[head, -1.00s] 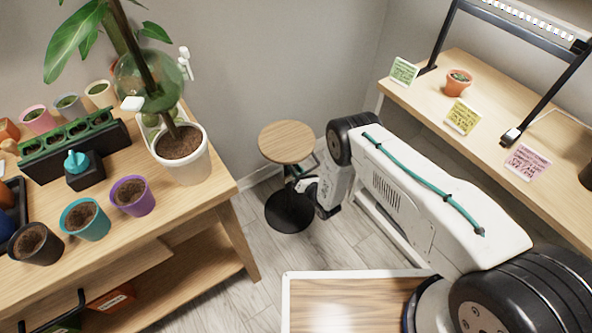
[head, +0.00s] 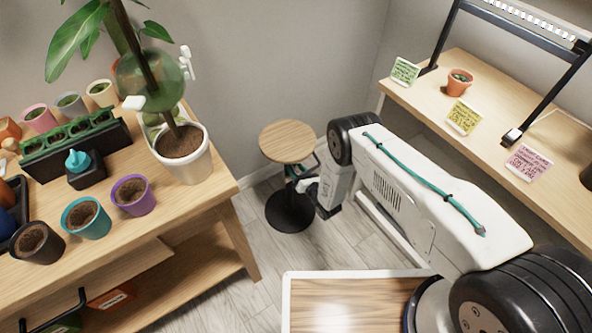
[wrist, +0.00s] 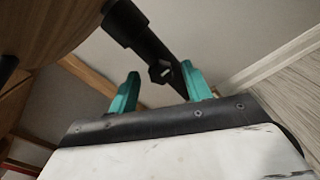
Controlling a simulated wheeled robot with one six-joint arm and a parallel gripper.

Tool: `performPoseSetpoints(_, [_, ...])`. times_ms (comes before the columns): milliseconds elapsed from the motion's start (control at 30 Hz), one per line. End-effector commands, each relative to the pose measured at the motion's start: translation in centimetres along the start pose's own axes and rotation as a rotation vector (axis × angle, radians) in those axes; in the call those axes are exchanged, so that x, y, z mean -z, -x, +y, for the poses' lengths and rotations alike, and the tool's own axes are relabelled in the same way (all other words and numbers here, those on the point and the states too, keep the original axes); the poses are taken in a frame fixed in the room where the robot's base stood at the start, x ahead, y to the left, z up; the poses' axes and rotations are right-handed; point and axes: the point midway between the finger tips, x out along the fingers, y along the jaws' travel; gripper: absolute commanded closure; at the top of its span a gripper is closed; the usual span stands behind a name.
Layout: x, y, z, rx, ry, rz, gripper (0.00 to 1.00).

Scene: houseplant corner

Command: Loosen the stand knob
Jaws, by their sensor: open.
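The stand has a round wooden top (head: 287,142) and a black round base (head: 290,212) on the floor. In the wrist view its wooden top (wrist: 50,35) fills the upper left, and a black post (wrist: 130,25) runs down from it. A small dark knob (wrist: 160,73) shows at the post, between the fingertips in the picture. My gripper (wrist: 160,83) is open, with one teal finger on each side of the knob. I cannot tell whether either finger touches it. In the head view my gripper (head: 298,172) is just below the top, beside the post, mostly hidden by my wrist.
A wooden bench (head: 215,190) with pots and a large potted plant (head: 183,155) stands left of the stand. A desk (head: 450,75) with note cards and a lamp is at the right. Pale wooden floor (head: 260,255) is clear in front of the stand.

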Motion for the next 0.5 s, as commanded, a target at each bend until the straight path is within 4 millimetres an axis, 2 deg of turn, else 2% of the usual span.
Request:
performPoseSetpoints(133, [0.0, 1.2, -0.1, 0.001, -0.001, 0.001, 0.51])
performPoseSetpoints(500, [0.1, 6.9, 0.1, 0.000, -0.001, 0.003, 0.51])
